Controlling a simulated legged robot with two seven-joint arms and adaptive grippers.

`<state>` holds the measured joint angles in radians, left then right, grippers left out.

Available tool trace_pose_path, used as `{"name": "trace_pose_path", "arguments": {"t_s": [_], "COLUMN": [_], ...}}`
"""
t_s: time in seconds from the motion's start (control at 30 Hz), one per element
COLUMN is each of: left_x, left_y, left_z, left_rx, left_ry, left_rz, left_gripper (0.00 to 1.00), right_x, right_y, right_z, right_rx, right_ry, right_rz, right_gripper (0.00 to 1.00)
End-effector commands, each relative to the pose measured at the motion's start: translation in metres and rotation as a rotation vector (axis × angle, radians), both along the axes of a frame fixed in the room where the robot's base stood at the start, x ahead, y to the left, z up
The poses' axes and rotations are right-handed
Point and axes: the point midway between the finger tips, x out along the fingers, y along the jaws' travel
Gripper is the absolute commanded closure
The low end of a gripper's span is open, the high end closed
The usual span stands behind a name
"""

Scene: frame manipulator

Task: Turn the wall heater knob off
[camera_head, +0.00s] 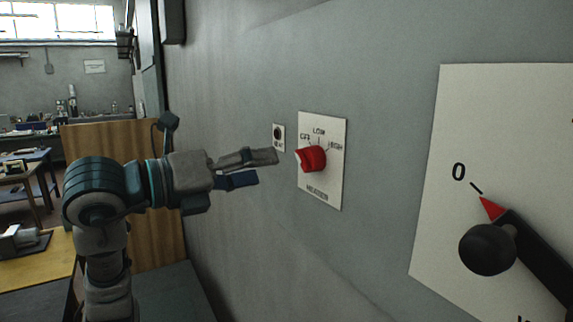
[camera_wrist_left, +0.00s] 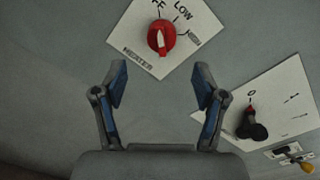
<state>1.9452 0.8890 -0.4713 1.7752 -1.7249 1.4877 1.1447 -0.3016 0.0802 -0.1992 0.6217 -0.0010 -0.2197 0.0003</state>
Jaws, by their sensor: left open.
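The red heater knob (camera_head: 312,158) sits on a white wall plate (camera_head: 323,195) marked OFF, LOW and HIGH. In the left wrist view the knob (camera_wrist_left: 161,36) is at the top, beyond the fingertips. A white mark shows on it, but I cannot tell which label it points to. My left gripper (camera_head: 265,167) is open and empty, to the left of the knob and apart from it. In the left wrist view its two fingers (camera_wrist_left: 161,76) are spread below the knob. My right gripper is not in view.
A larger white panel (camera_head: 455,235) with a black lever (camera_head: 488,248) with a red tip near 0 is on the wall at right. A small switch plate (camera_head: 279,137) is left of the heater plate. A wooden board (camera_head: 150,220) and workbenches stand behind my left arm.

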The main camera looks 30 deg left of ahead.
Motion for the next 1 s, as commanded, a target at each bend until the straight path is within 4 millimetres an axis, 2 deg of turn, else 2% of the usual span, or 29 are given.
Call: {"name": "trace_pose_path", "arguments": {"t_s": [0.1, 0.27, 1.0], "left_x": [-0.015, -0.025, -0.027], "left_y": [0.010, 0.015, 0.016], "left_z": [0.000, 0.000, 0.000], "left_rx": [0.000, 0.001, -0.001], "left_ry": [-0.001, 0.002, 0.000], "left_rz": [0.002, -0.001, 0.000], "left_gripper": [0.29, 0.29, 0.29], "right_x": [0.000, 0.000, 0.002], "right_y": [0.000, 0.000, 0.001], "right_z": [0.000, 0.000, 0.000], "right_rx": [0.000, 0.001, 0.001], "right_ry": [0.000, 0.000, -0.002], "right_rz": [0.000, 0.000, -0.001], "right_gripper": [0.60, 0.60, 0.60]}}
